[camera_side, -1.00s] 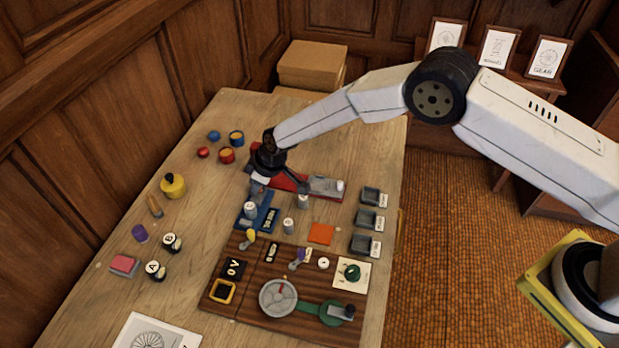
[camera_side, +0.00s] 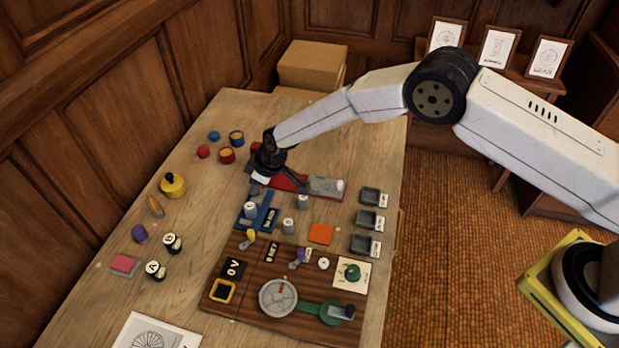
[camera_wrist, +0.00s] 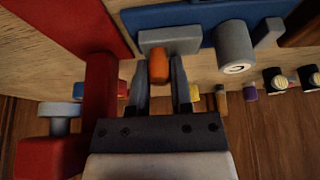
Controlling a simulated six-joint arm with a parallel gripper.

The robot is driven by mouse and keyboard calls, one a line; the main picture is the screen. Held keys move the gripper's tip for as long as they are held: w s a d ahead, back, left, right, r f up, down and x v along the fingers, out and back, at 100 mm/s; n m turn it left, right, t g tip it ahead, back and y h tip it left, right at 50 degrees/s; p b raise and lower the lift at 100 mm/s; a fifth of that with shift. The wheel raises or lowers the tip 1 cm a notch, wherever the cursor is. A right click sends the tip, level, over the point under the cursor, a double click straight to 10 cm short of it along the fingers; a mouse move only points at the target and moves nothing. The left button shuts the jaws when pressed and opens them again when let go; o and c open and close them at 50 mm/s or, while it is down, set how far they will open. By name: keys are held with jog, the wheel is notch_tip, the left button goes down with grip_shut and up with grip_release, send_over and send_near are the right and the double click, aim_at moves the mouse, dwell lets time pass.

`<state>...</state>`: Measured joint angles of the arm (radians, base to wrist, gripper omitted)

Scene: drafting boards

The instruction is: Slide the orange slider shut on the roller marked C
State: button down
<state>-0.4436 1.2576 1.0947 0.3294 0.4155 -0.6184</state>
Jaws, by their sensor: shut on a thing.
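My gripper (camera_wrist: 160,92) is shut on the small orange slider (camera_wrist: 159,66), which shows between its fingertips in the wrist view. Behind the slider is a grey block (camera_wrist: 168,40) beside a blue base (camera_wrist: 190,15). A grey roller (camera_wrist: 236,48) with a dark letter on its end stands right of the slider; I cannot read the letter surely. In the side view my gripper (camera_side: 262,181) is low beside the blue base (camera_side: 266,212), with a grey roller (camera_side: 250,211) on it. The slider is hidden there by my gripper.
Two loose grey rollers (camera_side: 288,226) (camera_side: 303,201) stand nearby. A brown panel (camera_side: 255,290) with levers and dials lies in front.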

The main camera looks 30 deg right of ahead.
jog(key=shift+s+d+f, duration=0.35)
jog(key=shift+s+f, duration=0.05)
jog(key=shift+f, duration=0.25)
jog(key=c, duration=0.5)
grip_release()
jog(key=shift+r, duration=0.1)
jog(key=shift+w+a+r, duration=0.1)
jog(key=shift+r, duration=0.65)
jog(key=shift+w+a+r, duration=0.1)
jog(key=shift+r, duration=2.85)
jog(key=shift+r, duration=0.1)
